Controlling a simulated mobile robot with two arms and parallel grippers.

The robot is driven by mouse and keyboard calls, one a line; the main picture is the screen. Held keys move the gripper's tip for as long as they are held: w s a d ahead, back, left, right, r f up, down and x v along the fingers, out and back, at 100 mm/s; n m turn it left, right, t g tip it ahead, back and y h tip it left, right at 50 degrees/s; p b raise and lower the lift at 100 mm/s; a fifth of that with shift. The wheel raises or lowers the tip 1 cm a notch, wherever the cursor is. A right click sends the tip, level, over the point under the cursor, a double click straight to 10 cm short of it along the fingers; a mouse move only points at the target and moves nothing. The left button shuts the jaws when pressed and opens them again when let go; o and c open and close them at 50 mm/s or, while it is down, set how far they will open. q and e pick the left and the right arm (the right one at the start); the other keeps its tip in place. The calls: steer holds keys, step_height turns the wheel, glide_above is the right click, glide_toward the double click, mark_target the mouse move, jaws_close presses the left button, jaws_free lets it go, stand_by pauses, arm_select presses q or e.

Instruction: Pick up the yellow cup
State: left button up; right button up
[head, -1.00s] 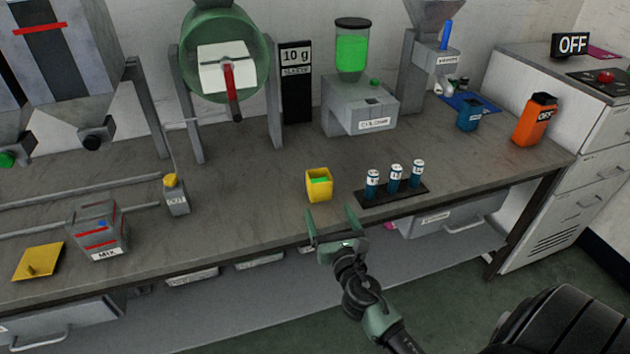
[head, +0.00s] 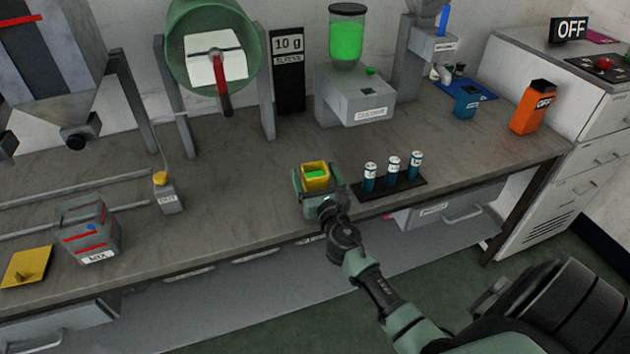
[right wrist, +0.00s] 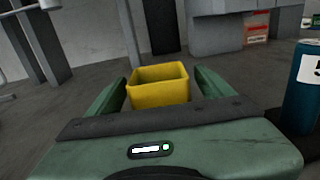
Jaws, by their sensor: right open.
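The yellow cup (head: 315,177) stands upright on the bench near its front edge, with something green inside it. My right gripper (head: 314,182) is open, with one finger on each side of the cup. In the right wrist view the fingers (right wrist: 163,90) flank the cup, with a narrow gap visible on the right side. My left gripper is not in view.
Several blue labelled cylinders (head: 392,169) stand in a dark rack (head: 400,189) just right of the cup. A grey colour dispenser (head: 350,95) stands behind. The bench between is clear.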

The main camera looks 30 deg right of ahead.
steer(key=c, duration=1.5)
